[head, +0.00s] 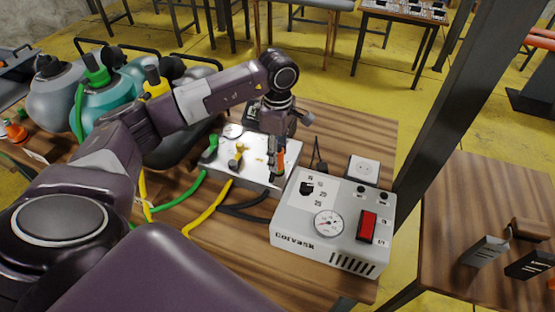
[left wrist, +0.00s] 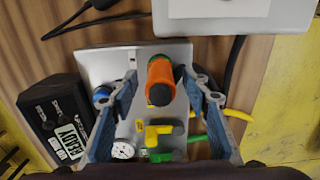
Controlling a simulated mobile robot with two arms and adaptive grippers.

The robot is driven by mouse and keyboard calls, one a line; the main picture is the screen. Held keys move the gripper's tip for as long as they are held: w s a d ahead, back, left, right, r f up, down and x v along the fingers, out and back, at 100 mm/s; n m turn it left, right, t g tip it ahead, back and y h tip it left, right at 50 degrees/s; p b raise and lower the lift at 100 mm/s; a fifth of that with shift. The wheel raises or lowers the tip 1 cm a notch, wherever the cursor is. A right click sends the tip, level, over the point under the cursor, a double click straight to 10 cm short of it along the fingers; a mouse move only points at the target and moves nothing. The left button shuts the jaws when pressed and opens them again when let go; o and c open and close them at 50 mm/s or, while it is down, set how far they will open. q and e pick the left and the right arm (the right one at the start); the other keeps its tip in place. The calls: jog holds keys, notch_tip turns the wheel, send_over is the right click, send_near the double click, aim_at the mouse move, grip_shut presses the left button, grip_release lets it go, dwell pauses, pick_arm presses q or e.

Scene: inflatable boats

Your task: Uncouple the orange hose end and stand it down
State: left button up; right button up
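The orange hose end (head: 280,160) stands at the right part of a white panel (head: 258,150) on the wooden table. In the left wrist view the orange hose end (left wrist: 164,72) has a dark round tip facing the camera and a green patch beside it. My left gripper (head: 275,150) is over the panel. Its two fingers stand on either side of the orange end in the left wrist view (left wrist: 162,88), with a visible gap at each side, so it is open. Whether the orange end is seated in a port is hidden. My right gripper is not in view.
A green fitting (head: 210,148) and a yellow fitting (head: 237,156) stand on the panel, with hoses running left. The grey Corvask box (head: 300,245) with gauge and red switch stands close in front. A dark post (head: 465,90) rises at right. A white socket box (head: 363,169) lies behind it.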

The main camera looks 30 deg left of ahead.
pick_arm(q)
grip_shut()
jog(key=shift+w+r, duration=0.1)
jog(key=shift+r, duration=0.15)
jog(key=shift+r, duration=0.1)
jog(key=shift+r+p, duration=0.3)
dwell(0.8)
jog(key=shift+r+p, duration=0.8)
jog(key=shift+r, duration=0.55)
